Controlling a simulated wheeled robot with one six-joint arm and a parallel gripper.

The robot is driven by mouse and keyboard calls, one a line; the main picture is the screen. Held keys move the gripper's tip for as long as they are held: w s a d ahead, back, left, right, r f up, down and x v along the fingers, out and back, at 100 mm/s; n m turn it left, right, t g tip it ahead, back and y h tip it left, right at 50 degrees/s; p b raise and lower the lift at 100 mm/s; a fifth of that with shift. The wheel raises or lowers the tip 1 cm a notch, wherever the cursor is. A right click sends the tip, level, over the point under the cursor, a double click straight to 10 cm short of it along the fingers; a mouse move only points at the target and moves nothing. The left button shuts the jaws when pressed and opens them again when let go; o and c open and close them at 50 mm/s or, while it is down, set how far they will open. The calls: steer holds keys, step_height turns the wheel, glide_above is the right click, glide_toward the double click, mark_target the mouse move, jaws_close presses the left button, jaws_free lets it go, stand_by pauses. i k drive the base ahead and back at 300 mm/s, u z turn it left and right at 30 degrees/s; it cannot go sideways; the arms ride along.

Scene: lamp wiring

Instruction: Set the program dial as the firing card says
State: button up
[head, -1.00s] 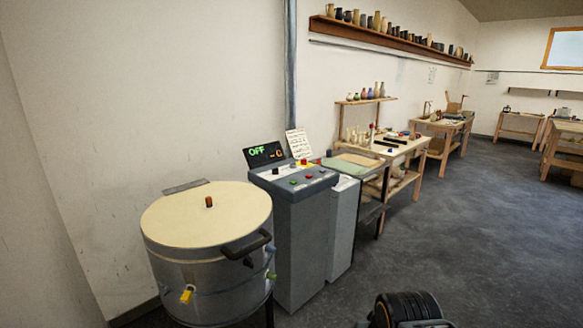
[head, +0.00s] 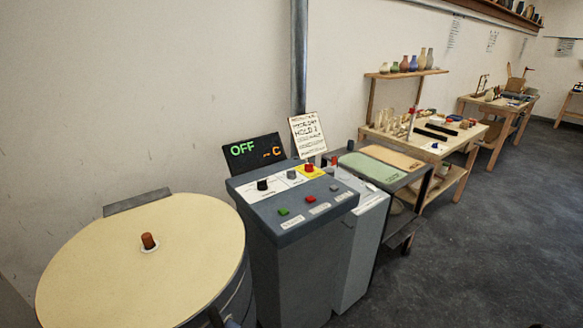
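The grey control cabinet (head: 300,203) stands right of the kiln, its sloped top facing me. A black dial (head: 262,185) sits on a white label at the top's left. A smaller dark knob (head: 291,174) is beside it. I cannot tell which is the program dial, nor read their settings. The firing card (head: 307,137) stands tilted behind the panel. Its line "HOLD 2" is legible; the other lines are too small or blurred to read surely. The black display (head: 254,151) shows green "OFF" and an orange "--C". My gripper is not in view.
A red knob (head: 309,167) on yellow, a green button (head: 284,211) and a red button (head: 310,198) share the panel. The round kiln (head: 140,262) with its lid down fills the lower left. Worktables run along the wall. Open floor (head: 480,230) lies at right.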

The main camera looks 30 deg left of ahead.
mark_target(261, 185)
steer(key=u, duration=0.2)
steer(key=i, duration=0.9)
steer(key=u, duration=1.15)
steer(key=i, duration=0.75)
steer(key=u, duration=1.25)
steer(key=i, duration=0.2)
